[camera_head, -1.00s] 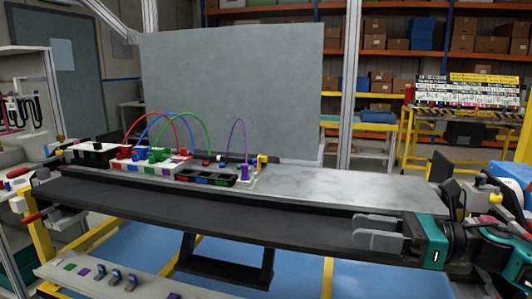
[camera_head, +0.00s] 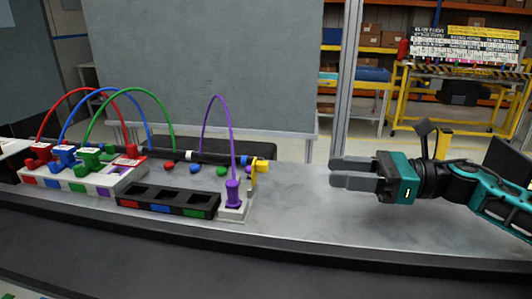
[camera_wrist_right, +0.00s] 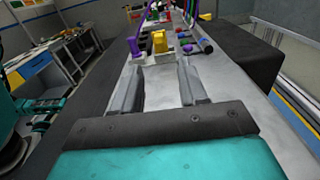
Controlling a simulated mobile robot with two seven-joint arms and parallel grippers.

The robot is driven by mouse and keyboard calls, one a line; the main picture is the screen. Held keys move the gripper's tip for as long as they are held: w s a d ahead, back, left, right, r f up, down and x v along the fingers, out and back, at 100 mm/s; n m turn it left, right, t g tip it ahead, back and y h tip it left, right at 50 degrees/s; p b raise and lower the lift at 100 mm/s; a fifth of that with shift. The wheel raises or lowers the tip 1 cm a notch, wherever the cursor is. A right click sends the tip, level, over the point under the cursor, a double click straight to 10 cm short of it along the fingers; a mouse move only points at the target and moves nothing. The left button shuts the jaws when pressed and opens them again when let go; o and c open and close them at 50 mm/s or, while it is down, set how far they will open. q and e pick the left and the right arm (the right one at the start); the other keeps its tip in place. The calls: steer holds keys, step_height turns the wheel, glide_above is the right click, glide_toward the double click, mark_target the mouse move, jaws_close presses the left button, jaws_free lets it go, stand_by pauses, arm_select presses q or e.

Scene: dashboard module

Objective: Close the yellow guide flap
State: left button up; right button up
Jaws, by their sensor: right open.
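The yellow guide flap (camera_head: 262,165) is a small yellow piece at the right end of a black rail, beside the purple plug (camera_head: 233,193). It stands out upright from the bench; its exact angle is hard to tell. My right gripper (camera_head: 333,172) is open and empty, to the right of the flap, with its fingers pointing left at it and a clear gap between. In the right wrist view the flap (camera_wrist_right: 159,42) lies ahead, roughly centred between and beyond the two open fingertips (camera_wrist_right: 161,68). My left gripper does not show in the head view.
The black socket block (camera_head: 170,203) and the white connector block (camera_head: 85,180) with red, blue and green plugs stand left of the flap. A purple cable (camera_head: 214,110) arches close above it. Small coloured plugs lie behind. The metal bench top (camera_head: 310,215) is clear towards the right.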

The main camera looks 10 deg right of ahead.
steer(key=shift+w+a+r, duration=0.1)
steer(key=shift+w+a, duration=0.05)
steer(key=shift+a, duration=0.2)
steer(key=p+x, duration=0.3)
steer(key=x, duration=0.9)
steer(key=shift+p, duration=0.35)
steer(key=shift+c, duration=0.9)
jaws_close()
